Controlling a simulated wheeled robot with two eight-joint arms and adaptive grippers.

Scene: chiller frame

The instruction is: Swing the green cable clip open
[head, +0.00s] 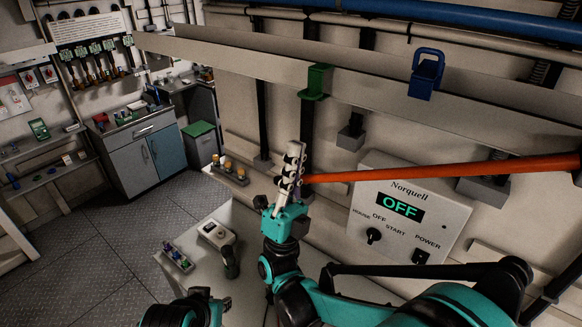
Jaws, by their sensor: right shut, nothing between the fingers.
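The green cable clip (317,81) sits on the long pale metal tray (240,50), at upper centre. Its lower part hangs below the tray's edge; I cannot tell whether its latch is closed. My right gripper (296,150) is below and slightly left of the clip, with its fingers pointing up. It is shut with nothing between its fingers, clearly apart from the clip.
A blue clip (426,74) is on the same tray to the right. An orange pipe (440,168) runs right from beside my right gripper. Below it is the Norquell control panel (408,208), reading OFF. A blue pipe (460,18) crosses above. Open floor lies at left.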

